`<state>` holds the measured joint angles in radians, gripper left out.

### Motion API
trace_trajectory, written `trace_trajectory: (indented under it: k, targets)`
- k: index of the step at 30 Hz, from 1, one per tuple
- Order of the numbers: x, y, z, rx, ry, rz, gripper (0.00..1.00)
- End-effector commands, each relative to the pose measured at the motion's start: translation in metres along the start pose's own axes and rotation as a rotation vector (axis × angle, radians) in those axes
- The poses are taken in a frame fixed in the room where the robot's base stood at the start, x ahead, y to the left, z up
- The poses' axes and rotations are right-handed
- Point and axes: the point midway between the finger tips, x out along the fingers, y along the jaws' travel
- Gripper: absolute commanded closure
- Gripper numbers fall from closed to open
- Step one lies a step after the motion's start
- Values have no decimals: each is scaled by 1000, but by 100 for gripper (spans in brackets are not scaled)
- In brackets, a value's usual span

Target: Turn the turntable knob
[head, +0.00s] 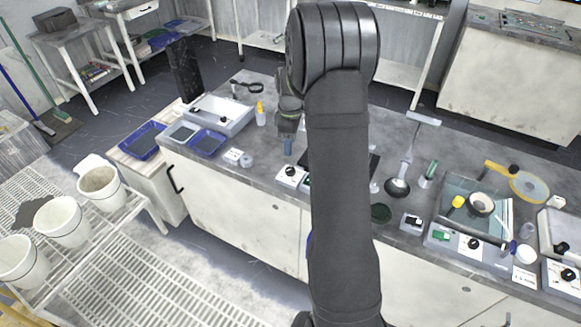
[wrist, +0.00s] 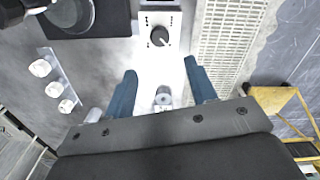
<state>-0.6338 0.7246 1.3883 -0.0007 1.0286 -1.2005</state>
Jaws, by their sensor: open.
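The knob (wrist: 160,37) is black with a pale pointer line, on the face of a light control box (wrist: 157,12) in the wrist view. In the head view, a small white box (head: 284,180) with a dark knob (head: 291,172) stands at the bench's front edge, left of my arm. My gripper (wrist: 160,66) has its two blue fingers spread, with nothing held between them. The knob lies beyond the fingertips, roughly centred between them. In the head view my gripper (head: 287,146) is above and behind the box, with only a blue fingertip clear. A dark plate (wrist: 97,24) lies beside the box.
A small pale cylinder (wrist: 163,97) shows between the fingers, lower in the wrist view. Several tools crowd the bench to the right, including a black-ended handled tool (head: 397,187) and a glass plate (head: 458,190). A dropper bottle (head: 261,114) and blue tray (head: 207,142) stand left.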

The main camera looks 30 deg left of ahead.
Motion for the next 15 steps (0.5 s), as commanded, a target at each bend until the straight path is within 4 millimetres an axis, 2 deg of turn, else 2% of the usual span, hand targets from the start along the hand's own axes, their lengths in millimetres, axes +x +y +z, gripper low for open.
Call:
trace_trajectory:
  k: [3, 9, 15]
  targets:
    - [28, -1, 1, 1, -2, -5, 48]
    - [71, 0, 0, 2, -2, -3, 48]
    - [102, 0, 0, 2, -1, -1, 48]
